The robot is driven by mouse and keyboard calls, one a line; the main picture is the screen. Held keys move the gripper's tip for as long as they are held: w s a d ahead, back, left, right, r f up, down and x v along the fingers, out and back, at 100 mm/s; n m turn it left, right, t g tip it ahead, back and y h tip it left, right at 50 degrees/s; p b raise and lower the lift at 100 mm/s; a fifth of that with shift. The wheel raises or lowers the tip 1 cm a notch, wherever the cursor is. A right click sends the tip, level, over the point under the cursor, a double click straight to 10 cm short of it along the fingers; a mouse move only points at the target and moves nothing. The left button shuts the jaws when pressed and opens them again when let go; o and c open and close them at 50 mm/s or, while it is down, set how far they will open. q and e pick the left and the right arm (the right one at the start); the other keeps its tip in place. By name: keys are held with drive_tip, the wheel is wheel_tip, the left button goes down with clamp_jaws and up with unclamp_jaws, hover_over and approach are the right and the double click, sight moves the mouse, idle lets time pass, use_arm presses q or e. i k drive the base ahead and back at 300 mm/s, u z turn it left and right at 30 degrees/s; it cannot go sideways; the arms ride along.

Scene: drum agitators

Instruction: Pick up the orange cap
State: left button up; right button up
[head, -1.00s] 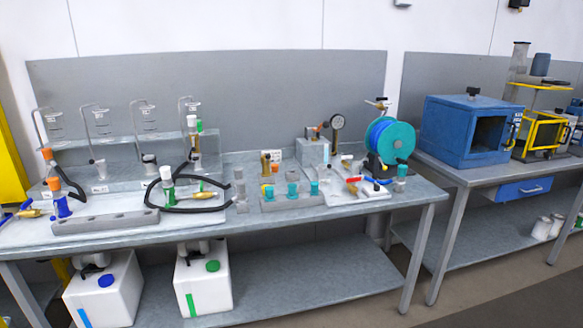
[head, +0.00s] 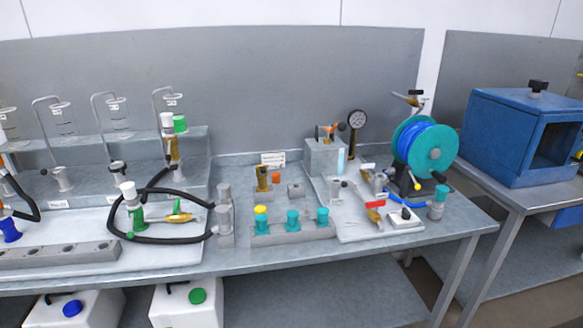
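A small orange cap-like piece (head: 276,178) sits on the bench beside a brass fitting (head: 263,178), behind the grey rack with yellow and teal tops. Another bit of orange (head: 4,211) shows at the far left edge, above a blue fitting (head: 10,230), mostly cut off by the frame. I cannot tell which of these is the cap. Neither of my grippers is in view.
The grey rack (head: 292,233) stands near the bench's front edge. A black hose loop (head: 165,239) lies left of it. A teal and blue reel (head: 426,148) stands at the right. A blue box (head: 500,135) sits on another table. White containers (head: 185,305) stand below.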

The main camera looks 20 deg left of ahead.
sight(275, 176)
drive_tip(key=u, duration=0.5)
drive_tip(key=i, duration=0.85)
drive_tip(key=u, duration=0.75)
